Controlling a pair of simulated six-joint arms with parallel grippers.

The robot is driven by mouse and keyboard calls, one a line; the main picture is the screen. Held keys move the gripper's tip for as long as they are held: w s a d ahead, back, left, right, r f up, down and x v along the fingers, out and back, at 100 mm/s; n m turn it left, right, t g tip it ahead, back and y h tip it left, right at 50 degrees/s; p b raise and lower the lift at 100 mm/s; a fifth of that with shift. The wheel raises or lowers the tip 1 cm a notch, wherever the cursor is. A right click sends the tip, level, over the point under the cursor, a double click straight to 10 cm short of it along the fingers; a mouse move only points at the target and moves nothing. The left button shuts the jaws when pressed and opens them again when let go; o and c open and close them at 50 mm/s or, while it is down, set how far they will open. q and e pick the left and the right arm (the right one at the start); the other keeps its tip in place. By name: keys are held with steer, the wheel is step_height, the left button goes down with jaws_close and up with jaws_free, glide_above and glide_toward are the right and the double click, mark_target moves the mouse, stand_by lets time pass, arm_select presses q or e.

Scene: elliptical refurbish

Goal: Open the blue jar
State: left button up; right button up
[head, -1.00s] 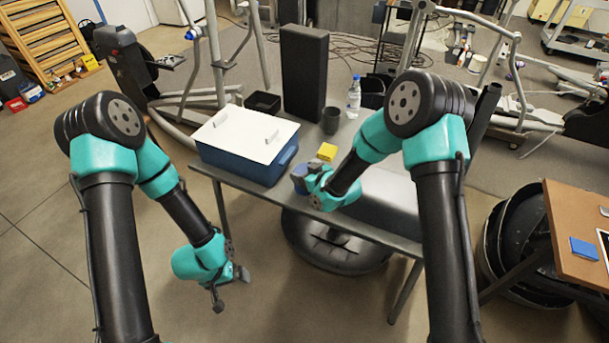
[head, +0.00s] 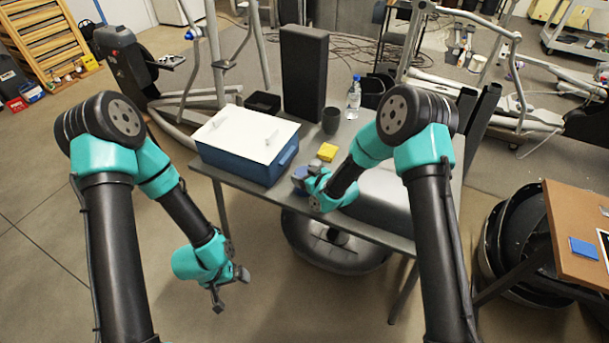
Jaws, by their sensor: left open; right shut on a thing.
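The blue jar (head: 299,174) stands near the front edge of the grey table, beside the blue box. It is small in the head view and partly hidden by my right gripper. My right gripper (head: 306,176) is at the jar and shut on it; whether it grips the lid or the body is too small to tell. My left gripper (head: 231,290) is open and empty, hanging low in front of the table, well away from the jar.
A blue box with a white lid (head: 249,134) fills the table's left side. A yellow block (head: 327,152), dark cup (head: 331,120), bottle (head: 354,97), black tray (head: 263,103) and tall black block (head: 304,72) stand behind. A grey rounded object (head: 380,197) lies right of the jar.

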steer(key=o, duration=1.7)
steer(key=shift+f, duration=0.1)
steer(key=shift+r, duration=0.2)
steer(key=v, duration=1.2)
